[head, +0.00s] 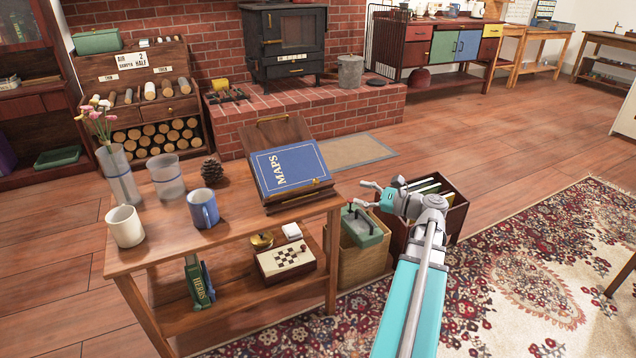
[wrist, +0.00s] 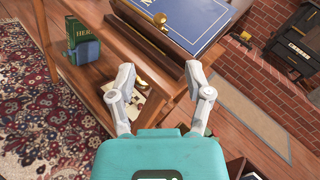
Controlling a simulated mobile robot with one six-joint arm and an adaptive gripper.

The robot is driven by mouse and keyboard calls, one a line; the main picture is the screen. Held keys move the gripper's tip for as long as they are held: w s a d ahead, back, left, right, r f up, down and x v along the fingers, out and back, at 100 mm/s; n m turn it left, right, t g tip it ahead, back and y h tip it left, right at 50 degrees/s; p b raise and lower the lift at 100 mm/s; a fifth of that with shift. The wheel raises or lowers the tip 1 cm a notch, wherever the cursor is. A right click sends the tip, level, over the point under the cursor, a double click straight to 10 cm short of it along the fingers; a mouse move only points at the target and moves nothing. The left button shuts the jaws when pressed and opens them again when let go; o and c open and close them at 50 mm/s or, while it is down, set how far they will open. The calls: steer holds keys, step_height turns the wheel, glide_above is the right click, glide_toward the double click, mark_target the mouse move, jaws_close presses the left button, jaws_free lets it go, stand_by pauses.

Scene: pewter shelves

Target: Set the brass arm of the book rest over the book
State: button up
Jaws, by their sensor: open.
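The wooden book rest (head: 252,136) stands tilted on the near table's right end. A blue book titled MAPS (head: 302,163) leans on it, and the book also shows in the wrist view (wrist: 200,22). A small brass piece (head: 316,183) sits at the rest's lower right, by the book's edge; it appears as a round knob in the wrist view (wrist: 160,18). A thin brass bar (head: 271,118) shows at the rest's top. I cannot tell how these two connect. My gripper (head: 366,194) is open and empty, right of the rest and apart from it.
A blue mug (head: 203,208), a white mug (head: 126,227), glass vases and a pinecone (head: 212,171) stand left of the rest. The lower shelf holds a chessboard box (head: 286,262). Below my gripper are a crate (head: 362,262) and a dark box (head: 450,203). Open floor lies behind.

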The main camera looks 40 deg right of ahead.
mark_target(317, 179)
steer(key=shift+w+a, duration=0.1)
steer(key=shift+w, duration=0.1)
steer(key=shift+x, duration=6.7)
jaws_close()
steer(key=shift+d, duration=0.25)
steer(key=shift+a+r, duration=0.1)
